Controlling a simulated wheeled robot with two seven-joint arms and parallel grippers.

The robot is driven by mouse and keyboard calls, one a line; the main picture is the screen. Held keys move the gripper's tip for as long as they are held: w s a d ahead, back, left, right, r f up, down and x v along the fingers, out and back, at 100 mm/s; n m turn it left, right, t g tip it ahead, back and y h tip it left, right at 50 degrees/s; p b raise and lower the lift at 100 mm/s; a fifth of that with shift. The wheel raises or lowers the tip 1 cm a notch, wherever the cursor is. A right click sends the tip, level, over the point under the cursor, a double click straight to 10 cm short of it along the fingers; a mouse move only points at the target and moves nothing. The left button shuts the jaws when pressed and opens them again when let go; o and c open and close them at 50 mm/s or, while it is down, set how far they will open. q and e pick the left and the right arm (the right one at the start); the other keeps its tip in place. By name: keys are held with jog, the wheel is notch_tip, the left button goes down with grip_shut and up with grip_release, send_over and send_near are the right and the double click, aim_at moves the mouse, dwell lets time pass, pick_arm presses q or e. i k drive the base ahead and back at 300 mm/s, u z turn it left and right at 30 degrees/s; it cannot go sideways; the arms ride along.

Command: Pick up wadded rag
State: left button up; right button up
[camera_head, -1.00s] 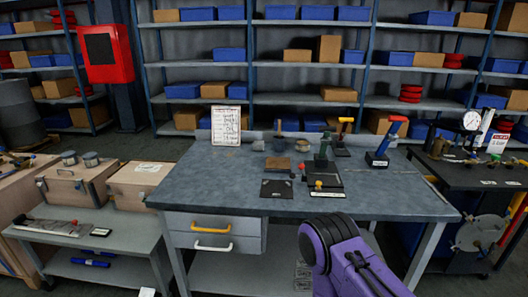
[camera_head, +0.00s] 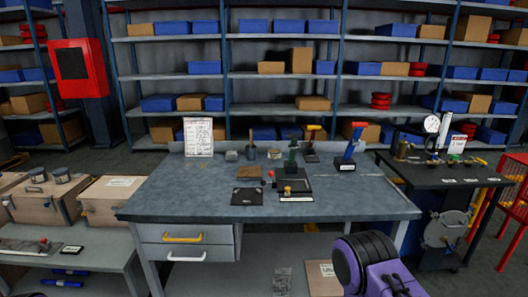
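A grey workbench (camera_head: 170,197) stands in front of me with several small items on its top. I cannot clearly make out a wadded rag. A small greyish lump (camera_head: 231,155) near the back left of the bench top is too small to identify. A flat brown piece (camera_head: 249,171) lies in front of it. Neither of my grippers is in view; only a purple link of my own arm shows at the bottom right.
A white printed sheet (camera_head: 198,136) stands at the bench's back left. A blue-and-red tool (camera_head: 351,146) stands at the right. Wooden boxes (camera_head: 105,200) sit on a low side bench. A dark table (camera_head: 445,175) with a gauge stands right. The bench's front strip is clear.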

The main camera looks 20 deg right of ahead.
aim_at(230, 155)
jog(key=z, duration=0.2)
jog(key=i, duration=0.9)
jog(key=u, duration=0.1)
